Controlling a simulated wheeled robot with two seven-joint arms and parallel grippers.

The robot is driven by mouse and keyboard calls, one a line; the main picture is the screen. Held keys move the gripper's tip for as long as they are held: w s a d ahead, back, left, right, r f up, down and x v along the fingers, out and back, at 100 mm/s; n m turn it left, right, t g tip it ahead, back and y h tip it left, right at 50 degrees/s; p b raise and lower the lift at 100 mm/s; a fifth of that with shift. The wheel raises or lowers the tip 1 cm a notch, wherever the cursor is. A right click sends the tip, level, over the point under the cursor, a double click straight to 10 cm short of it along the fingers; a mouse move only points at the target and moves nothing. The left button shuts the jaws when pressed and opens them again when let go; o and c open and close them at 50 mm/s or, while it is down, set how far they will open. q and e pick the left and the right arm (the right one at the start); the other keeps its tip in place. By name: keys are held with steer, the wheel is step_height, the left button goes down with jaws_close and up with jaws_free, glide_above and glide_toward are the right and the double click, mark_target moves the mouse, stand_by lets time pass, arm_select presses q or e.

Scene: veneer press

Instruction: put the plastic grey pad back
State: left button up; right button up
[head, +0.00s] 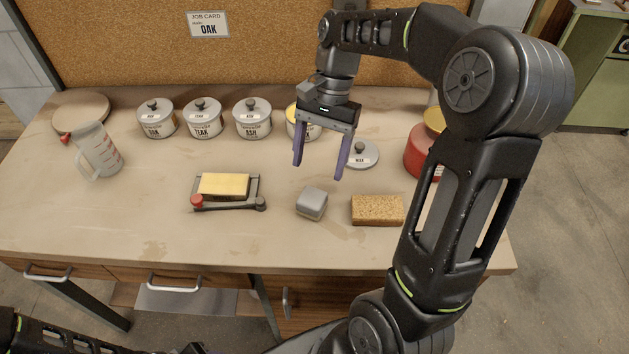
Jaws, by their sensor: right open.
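A small grey block with rounded edges (311,203), which looks like the plastic grey pad, lies on the workbench (150,222) right of the middle. My right gripper (320,172) is open and empty, pointing down above the bench, behind and a little above the grey pad and apart from it. Its two purple fingers stand apart, in front of an open pot (298,122) with yellow contents. My left gripper is not in view.
A cork block (377,210) lies right of the pad. A small press with a yellow block (224,187) stands left. A loose lid (361,154), lidded pots (203,118), a measuring jug (96,150) and a red tin (418,155) stand further back. The front middle is clear.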

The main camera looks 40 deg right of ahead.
steer(key=p+v, duration=0.2)
steer(key=v, duration=0.1)
steer(key=shift+s+f, duration=0.1)
stand_by(1.5)
